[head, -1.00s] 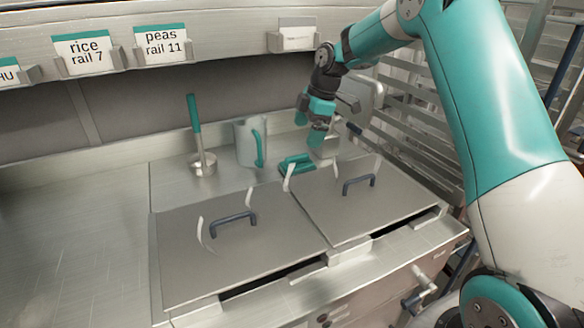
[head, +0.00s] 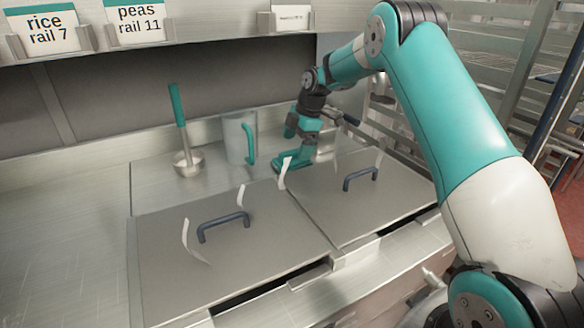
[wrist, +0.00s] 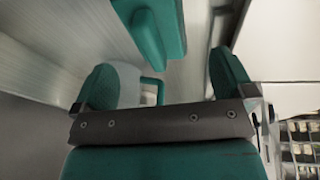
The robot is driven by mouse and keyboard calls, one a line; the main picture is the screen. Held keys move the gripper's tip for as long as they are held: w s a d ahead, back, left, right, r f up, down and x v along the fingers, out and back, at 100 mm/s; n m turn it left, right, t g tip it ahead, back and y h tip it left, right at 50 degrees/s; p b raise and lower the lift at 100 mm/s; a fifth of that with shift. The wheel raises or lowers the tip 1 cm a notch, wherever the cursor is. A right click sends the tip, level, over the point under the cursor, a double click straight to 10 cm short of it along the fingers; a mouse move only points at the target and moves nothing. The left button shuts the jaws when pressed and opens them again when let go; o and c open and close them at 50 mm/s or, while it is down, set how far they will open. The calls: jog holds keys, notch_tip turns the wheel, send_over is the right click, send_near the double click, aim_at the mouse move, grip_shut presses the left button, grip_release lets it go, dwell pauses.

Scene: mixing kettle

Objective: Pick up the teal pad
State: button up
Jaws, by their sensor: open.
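The teal pad (head: 288,163) lies on the steel counter behind the kettle lids, with a raised grip on top. In the wrist view the pad (wrist: 172,28) shows at the top, ahead of the fingers and roughly between them. My gripper (head: 300,146) is low over the counter, right at the pad in the head view, and hides part of it. In the wrist view my gripper (wrist: 162,70) is open, its two teal fingers apart with nothing held. I cannot tell whether a finger touches the pad.
A grey jug (head: 238,138) with a teal handle stands left of the pad. A ladle (head: 186,150) with a teal handle stands further left. Two flat lids with dark handles (head: 224,226) (head: 360,178) fill the front. The counter at left is clear.

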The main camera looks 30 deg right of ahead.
aim_at(294, 152)
jog(key=b+x, duration=0.2)
jog(key=x, duration=0.3)
jog(key=shift+w+f, duration=0.1)
jog(key=c, duration=1)
